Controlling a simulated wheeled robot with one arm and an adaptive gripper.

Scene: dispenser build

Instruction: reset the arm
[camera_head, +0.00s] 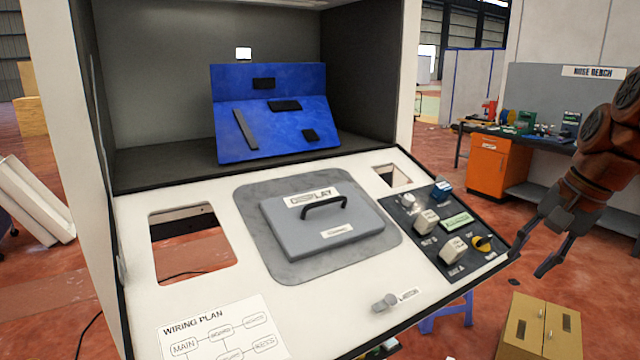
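My gripper (545,252) is at the right side of the head view, on the end of my reddish-brown arm. Its two dark fingers point down and to the left, spread apart with nothing between them. It hangs clear of the dispenser cabinet (188,340), just right of the cabinet's dark control panel (440,232). It does not appear to touch anything. The upper part of my arm runs out of the picture at the right edge.
The cabinet's sloped front holds a grey "DISPLAY" cover (325,245) with a black handle, and a square opening (190,250). A blue angled block (265,120) stands inside. A cardboard box (540,328) is below my gripper. An orange-drawered workbench (490,165) stands behind.

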